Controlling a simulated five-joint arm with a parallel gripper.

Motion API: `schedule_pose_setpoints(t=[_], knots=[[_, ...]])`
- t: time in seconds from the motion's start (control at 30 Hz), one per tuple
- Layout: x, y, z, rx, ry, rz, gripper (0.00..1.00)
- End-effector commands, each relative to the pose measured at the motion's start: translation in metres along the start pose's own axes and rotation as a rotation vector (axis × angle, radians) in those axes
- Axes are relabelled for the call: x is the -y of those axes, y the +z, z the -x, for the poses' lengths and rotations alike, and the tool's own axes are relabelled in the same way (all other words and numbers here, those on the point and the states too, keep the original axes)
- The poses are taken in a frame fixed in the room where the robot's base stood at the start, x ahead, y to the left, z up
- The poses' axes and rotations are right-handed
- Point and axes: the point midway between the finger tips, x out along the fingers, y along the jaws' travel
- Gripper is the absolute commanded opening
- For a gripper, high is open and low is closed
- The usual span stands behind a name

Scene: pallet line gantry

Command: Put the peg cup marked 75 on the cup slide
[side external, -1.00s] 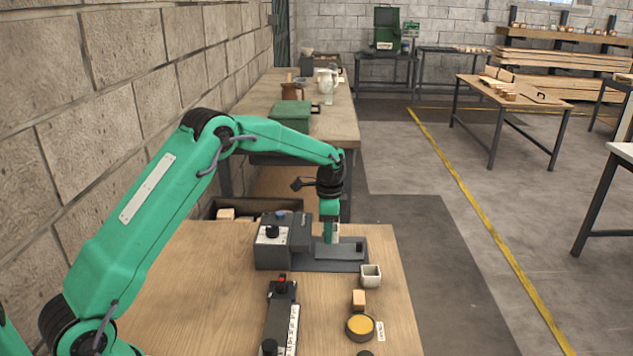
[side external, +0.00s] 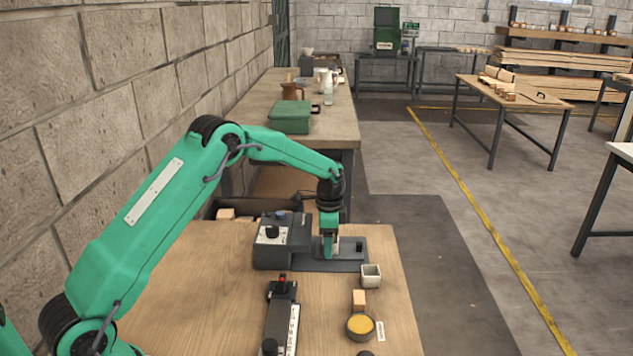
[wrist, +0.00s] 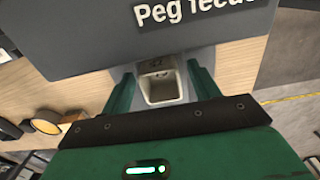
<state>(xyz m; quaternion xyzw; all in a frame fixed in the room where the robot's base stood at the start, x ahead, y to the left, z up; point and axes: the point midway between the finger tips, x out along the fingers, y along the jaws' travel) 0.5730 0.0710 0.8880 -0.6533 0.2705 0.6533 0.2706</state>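In the wrist view, a pale square peg cup (wrist: 161,88) with a dark hollow sits between the two green fingers of my gripper (wrist: 162,87). In the side external view, my gripper (side external: 329,247) points down over the grey cup slide (side external: 345,263), the low plate of the peg feeder (side external: 272,247). I cannot tell whether the held cup touches the plate. Another pale cup (side external: 371,276) stands on the table just right of the plate, its mark not readable.
A small wooden block (side external: 359,298) and a round yellow-topped tin (side external: 360,326) stand near the table's right edge. A dark short post (side external: 359,245) rises from the plate's right part. A black bar device (side external: 281,315) lies in front. Bare table is at the left.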

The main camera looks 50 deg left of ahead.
Motion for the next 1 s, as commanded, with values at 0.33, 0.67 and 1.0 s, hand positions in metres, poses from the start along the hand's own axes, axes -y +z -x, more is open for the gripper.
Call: schedule_pose_setpoints(t=[0.33,0.67,1.0], knots=[[0.0,0.0,0.004,-0.001,-0.001,0.0,0.61],[0.001,0.0,0.038,-0.002,-0.002,0.0,0.61],[0.001,-0.001,0.093,-0.002,-0.003,0.0,0.61]])
